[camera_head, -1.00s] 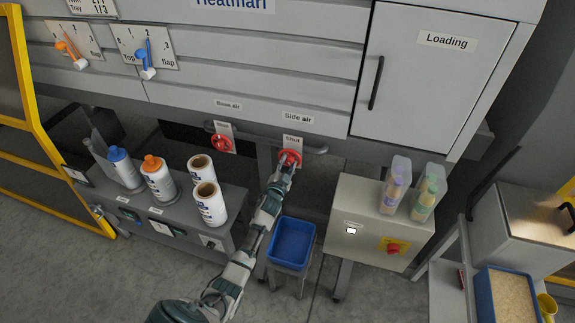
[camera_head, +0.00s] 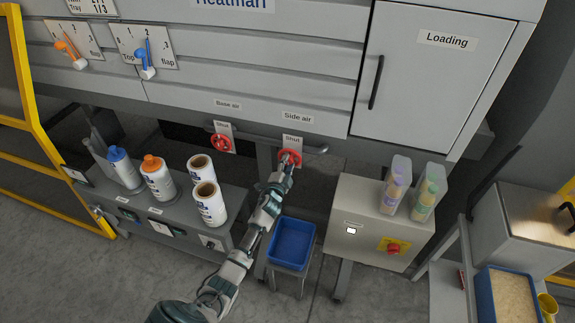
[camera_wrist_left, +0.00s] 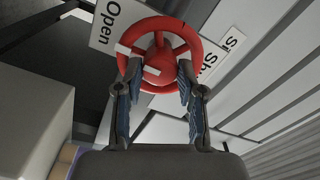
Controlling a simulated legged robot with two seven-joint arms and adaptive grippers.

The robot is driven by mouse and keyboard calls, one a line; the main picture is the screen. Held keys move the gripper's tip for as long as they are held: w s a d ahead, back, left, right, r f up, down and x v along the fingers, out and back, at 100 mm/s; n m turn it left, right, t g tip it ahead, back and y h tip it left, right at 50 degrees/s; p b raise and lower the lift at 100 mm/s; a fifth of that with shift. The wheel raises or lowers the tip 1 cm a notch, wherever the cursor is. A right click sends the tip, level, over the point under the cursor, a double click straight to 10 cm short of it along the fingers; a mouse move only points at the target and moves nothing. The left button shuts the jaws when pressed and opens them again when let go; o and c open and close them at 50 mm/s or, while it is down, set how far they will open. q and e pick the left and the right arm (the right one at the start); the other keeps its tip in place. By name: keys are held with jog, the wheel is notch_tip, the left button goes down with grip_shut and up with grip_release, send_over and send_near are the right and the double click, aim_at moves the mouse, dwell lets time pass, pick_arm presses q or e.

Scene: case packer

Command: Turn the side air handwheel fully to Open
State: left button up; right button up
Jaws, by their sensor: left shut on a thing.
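The red side air handwheel (camera_head: 291,157) is on the machine front, under the "Side air" label (camera_head: 297,118). A "Shut" plate (camera_head: 292,139) shows just above it. In the left wrist view the handwheel (camera_wrist_left: 160,62) has a round hub, spokes and a white mark, and an "Open" plate (camera_wrist_left: 112,25) shows behind its rim. My left gripper (camera_head: 288,162) is at the wheel. In the wrist view its two fingers (camera_wrist_left: 158,85) are shut on the wheel, on either side of its hub. My right gripper is not in view.
The red base air handwheel (camera_head: 221,143) is to the left on the same front. A horizontal rail (camera_head: 315,149) runs near the side air wheel. Below are a blue bin (camera_head: 291,242) and a control box (camera_head: 372,225). Bottles and rolls stand on the left bench (camera_head: 180,228).

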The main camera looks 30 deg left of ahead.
pick_arm(q)
jog(key=shift+s+f, duration=0.1)
jog(key=shift+f, duration=0.4)
jog(key=o, duration=0.9)
jog(key=shift+o, duration=1.2)
jog(key=shift+a+r, duration=0.1)
jog(key=shift+r, duration=0.15)
jog(key=v, duration=1.1)
jog(key=shift+s, duration=0.35)
jog(key=shift+f, duration=0.25)
